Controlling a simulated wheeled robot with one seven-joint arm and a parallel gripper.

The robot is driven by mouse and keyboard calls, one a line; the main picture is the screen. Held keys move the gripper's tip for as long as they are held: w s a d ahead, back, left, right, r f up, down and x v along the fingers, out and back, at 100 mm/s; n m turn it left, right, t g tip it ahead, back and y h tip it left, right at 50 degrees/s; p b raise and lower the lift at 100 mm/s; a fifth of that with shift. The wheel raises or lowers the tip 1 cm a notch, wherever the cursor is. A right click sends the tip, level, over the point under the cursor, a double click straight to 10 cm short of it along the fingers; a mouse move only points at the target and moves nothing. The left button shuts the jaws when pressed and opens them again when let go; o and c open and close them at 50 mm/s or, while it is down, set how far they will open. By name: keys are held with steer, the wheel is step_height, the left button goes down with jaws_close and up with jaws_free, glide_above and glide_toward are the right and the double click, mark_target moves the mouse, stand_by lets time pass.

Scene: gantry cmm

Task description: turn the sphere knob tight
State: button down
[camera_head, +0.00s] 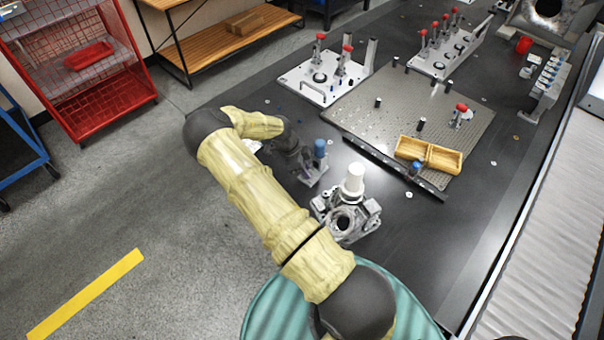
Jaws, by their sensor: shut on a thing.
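My gripper (296,160) is a small dark shape at the end of my yellow-covered arm, low over the dark table. It is at a small grey fixture (315,172), beside a blue-topped post (320,149). The jaws are shut on what seems to be the sphere knob. The knob itself is hidden or too small and dark to make out. How far it is turned cannot be seen.
A metal casting (362,222) with a white cylinder (353,180) stands close to my forearm. A perforated plate (450,115) holds a wooden tray (430,155). Clamp fixtures (300,85) stand at the back. A red wire cart (95,105) is at the left.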

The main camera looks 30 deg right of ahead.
steer(key=shift+w+d+f+m+g+y+b, duration=0.1)
steer(key=shift+m+g+y+b, duration=0.35)
steer(key=shift+m, duration=0.95)
steer(key=c, duration=1.5)
jaws_free()
steer(key=shift+r+b, duration=0.2)
steer(key=shift+b, duration=0.1)
steer(key=b+v, duration=0.1)
steer(key=v, duration=1.6)
steer(key=shift+a, duration=0.25)
